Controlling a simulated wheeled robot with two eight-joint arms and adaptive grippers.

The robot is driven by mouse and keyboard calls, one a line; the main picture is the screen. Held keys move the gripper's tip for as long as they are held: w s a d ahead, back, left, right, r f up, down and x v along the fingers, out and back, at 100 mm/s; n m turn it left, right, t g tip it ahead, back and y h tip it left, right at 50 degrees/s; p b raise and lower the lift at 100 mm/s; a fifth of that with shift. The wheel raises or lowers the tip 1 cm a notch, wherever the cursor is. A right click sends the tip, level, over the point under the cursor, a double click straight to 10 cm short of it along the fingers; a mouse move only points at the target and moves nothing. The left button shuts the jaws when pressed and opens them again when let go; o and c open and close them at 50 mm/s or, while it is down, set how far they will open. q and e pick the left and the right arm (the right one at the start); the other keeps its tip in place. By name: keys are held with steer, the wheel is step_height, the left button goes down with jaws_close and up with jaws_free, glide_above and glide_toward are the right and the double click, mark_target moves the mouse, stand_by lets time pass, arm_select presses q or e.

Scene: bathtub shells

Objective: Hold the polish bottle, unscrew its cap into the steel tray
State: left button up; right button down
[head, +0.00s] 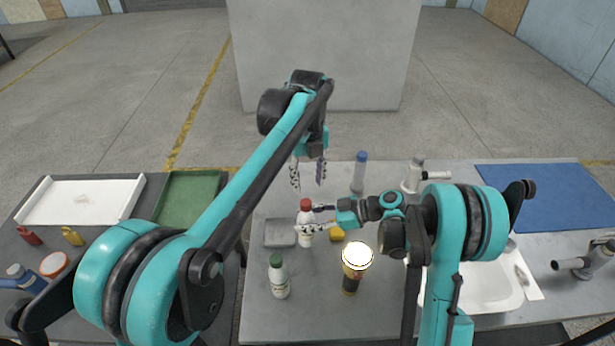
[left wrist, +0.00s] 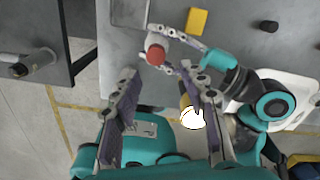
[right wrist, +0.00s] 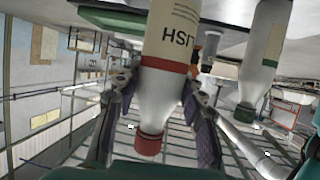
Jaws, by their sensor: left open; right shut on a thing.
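The polish bottle (head: 306,237) is white with a red cap (head: 306,204) and stands upright on the grey table. My right gripper (head: 314,218) comes from the right and is shut on the bottle below the cap. The right wrist view shows the bottle (right wrist: 172,40) between its fingers, part of the label reading "LISH", with the red cap (right wrist: 149,143) clear of them. My left gripper (head: 308,175) is open and empty above and behind the bottle, pointing down. In the left wrist view the cap (left wrist: 156,54) lies beyond its fingertips. The steel tray (head: 279,233) is just left of the bottle.
A green-capped white bottle (head: 278,275) stands in front of the tray. A lit torch (head: 350,282) stands front right, and a yellow block (head: 337,234) lies beside the polish bottle. A blue-topped bottle (head: 359,172) is behind; a white sink (head: 490,285) is at right.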

mark_target(309, 202)
arm_select(q)
step_height(309, 202, down, 7)
steer(key=shift+f, duration=0.2)
stand_by(0.3)
steer(key=shift+d, duration=0.1)
jaws_close()
